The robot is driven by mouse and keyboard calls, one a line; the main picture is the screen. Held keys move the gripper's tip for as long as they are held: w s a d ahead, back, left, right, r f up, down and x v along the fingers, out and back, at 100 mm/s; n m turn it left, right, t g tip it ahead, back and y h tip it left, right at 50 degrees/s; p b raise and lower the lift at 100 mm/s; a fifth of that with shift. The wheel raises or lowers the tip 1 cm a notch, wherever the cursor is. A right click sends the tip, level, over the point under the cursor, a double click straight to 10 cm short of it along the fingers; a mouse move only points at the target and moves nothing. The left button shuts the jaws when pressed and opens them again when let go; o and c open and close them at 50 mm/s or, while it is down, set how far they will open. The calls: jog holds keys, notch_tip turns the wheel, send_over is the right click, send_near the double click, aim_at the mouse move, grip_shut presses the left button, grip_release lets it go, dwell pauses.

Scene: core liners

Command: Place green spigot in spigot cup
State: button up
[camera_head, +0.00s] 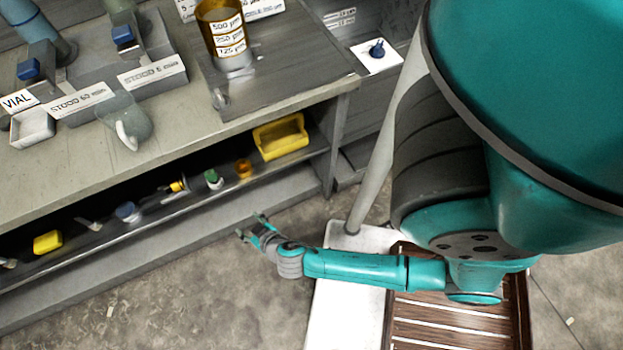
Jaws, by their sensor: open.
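A small green-topped item with a pale body (213,179), which looks like the green spigot, sits on the lower shelf under the bench. A small amber cup-like item (243,169) stands just right of it. A clear cup (126,122) with a white piece in or against it sits near the bench's front edge. I cannot tell which of these is the spigot cup. My gripper (251,228) is open and empty, in front of the shelf, below and right of the green item in the picture and apart from it.
The lower shelf also holds a yellow bin (280,136), a yellow-and-black item (178,186), a blue-topped item (127,212) and a yellow block (47,242). The bench edge (200,133) overhangs the shelf. Bench top holds labelled stands and an amber bottle (221,28). Floor in front is mostly clear.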

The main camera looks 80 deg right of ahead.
jog(key=s+a+r+n+t+y, duration=0.1)
jog(key=s+a+r+n+y, duration=0.15)
jog(key=s+r, duration=0.35)
jog(key=s+a+r+n+t+y, duration=0.1)
jog(key=s+a+r+y, duration=0.2)
jog(key=s, duration=0.4)
jog(key=s+a+r+n+t, duration=0.1)
jog(key=s+r, duration=0.3)
jog(key=r, duration=0.5)
jog(key=s+a+r+n+t, duration=0.1)
jog(key=s+a+r+t, duration=0.1)
jog(key=r, duration=0.7)
jog(key=shift+v, duration=0.95)
jog(key=shift+a, duration=0.15)
